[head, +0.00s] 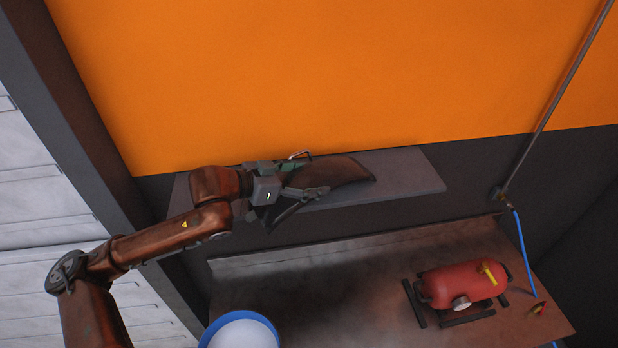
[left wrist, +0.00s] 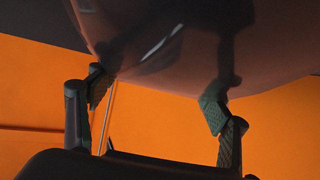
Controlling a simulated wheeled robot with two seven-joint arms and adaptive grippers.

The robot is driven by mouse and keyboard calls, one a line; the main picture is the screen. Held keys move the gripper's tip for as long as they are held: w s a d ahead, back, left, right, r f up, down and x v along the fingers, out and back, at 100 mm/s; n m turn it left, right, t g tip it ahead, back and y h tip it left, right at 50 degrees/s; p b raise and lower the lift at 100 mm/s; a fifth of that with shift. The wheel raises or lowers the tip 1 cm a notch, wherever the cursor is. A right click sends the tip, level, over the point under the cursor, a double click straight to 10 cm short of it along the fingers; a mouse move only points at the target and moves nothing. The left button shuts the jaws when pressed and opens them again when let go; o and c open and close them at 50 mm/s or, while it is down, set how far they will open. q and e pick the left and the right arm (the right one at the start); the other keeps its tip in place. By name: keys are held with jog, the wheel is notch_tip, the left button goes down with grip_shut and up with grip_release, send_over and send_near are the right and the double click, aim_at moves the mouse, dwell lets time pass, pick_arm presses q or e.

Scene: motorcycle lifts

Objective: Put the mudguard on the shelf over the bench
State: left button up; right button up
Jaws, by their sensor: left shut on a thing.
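The mudguard (head: 347,173) is a dark brown, curved, glossy piece. My left gripper (head: 310,176) is shut on it, and in the head view its far end points right. In the left wrist view the mudguard (left wrist: 175,45) fills the upper part, with the fingers of the left gripper (left wrist: 155,97) at either side. The shelf (head: 415,178) is a grey slab on the wall above the bench (head: 365,262). The mudguard overlaps the shelf in the head view; I cannot tell whether it touches it. The arm and gripper hide the shelf's left part. My right gripper is not in view.
A red tank-shaped machine (head: 462,284) stands on the bench's right side. A blue-rimmed white round container (head: 241,333) is at the lower front. A pipe (head: 556,97) with a blue hose (head: 523,250) runs down the wall at right. The shelf's right end is bare.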

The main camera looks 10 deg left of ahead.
pick_arm(q)
jog(key=o, duration=2.1)
jog(key=shift+s, duration=0.1)
jog(key=shift+r, duration=0.1)
jog(key=b+v, duration=0.2)
jog(key=v, duration=0.7)
jog(key=shift+s+a, duration=0.25)
jog(key=shift+a, duration=0.1)
jog(key=shift+v, duration=1.1)
jog(key=shift+d+r, duration=0.1)
jog(key=shift+r, duration=0.05)
jog(key=shift+s, duration=0.1)
